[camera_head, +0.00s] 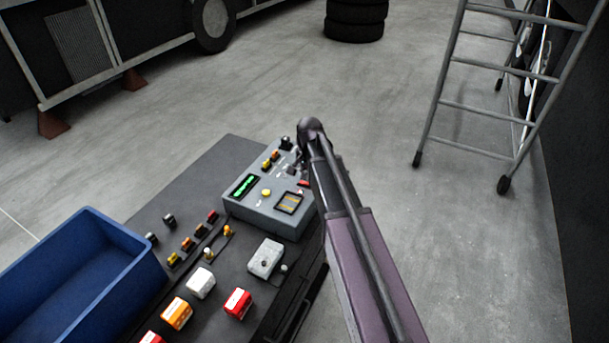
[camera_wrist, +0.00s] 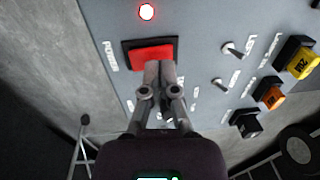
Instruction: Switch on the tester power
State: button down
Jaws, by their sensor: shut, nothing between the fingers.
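The tester (camera_head: 240,209) is a grey box on the dark bench, with a lit green display (camera_head: 245,186). In the wrist view its panel (camera_wrist: 200,20) carries a red rocker switch (camera_wrist: 150,54) in a black frame, beside the word POWER. A round red lamp (camera_wrist: 147,12) with a bright white centre glows above the switch. My gripper (camera_wrist: 158,66) is shut and empty, its fingertips over the lower edge of the red switch. Whether they touch it I cannot tell. In the head view my arm hides part of the tester's right side.
Small toggle levers (camera_wrist: 232,50) and yellow, orange and black connectors (camera_wrist: 298,62) sit right of the switch in the wrist view. A blue bin (camera_head: 110,292), coloured blocks (camera_head: 201,283) and a grey box (camera_head: 266,258) stand on the bench. A ladder (camera_head: 490,110) stands right; open floor lies between.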

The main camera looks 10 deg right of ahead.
aim_at(300, 181)
jog(key=shift+r, duration=0.15)
notch_tip(300, 181, up, 14)
jog(key=w+a+p, duration=0.1)
jog(key=p, duration=1.2)
jog(key=shift+a+f+p, duration=0.25)
jog(key=shift+a+p, duration=0.05)
jog(key=shift+p, duration=0.05)
jog(key=shift+w, duration=0.1)
jog(key=s+d+f+n+b, duration=0.1)
jog(key=s+f+n+b, duration=0.2)
jog(key=s, duration=0.8)
jog(key=s+d+f+n+b, duration=0.1)
jog(key=s+f+n+b, duration=0.3)
jog(key=s, duration=0.7)
jog(key=shift+s+f+n+g+h+b, duration=0.2)
jog(key=shift+f+n+g+h+b, duration=0.1)
jog(key=shift+f+h+b, duration=0.1)
